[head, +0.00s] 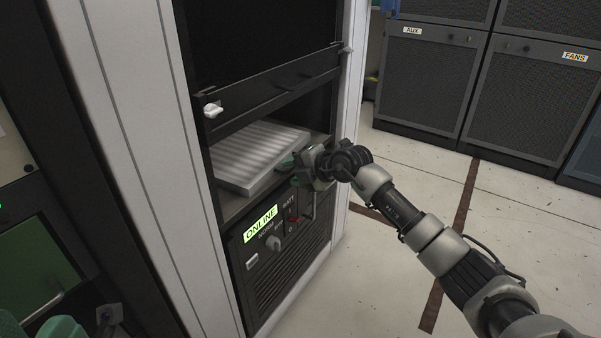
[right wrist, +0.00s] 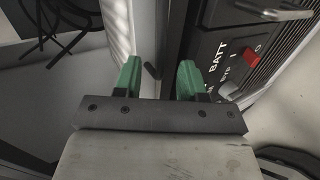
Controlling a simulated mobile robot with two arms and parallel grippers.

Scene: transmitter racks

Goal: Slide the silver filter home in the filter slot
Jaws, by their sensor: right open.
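The silver filter (head: 255,155), a flat ribbed slab, lies in the open filter slot (head: 236,208) of the rack. Its near edge shows at the slot's front, and its far part runs back into the dark bay. My right gripper (head: 299,164) is at the right side of the slot opening, close to the filter's right front corner. In the right wrist view its two green fingers (right wrist: 160,78) are apart with nothing held between them. A pale ribbed surface (right wrist: 117,28), probably the filter, shows beyond the left finger. I cannot tell whether the gripper touches it.
Below the slot is a panel with a lit ONLINE sign (head: 261,223), a knob and a red switch (head: 293,217). Cabinets (head: 425,75) stand at the back right. Open floor lies right of the rack.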

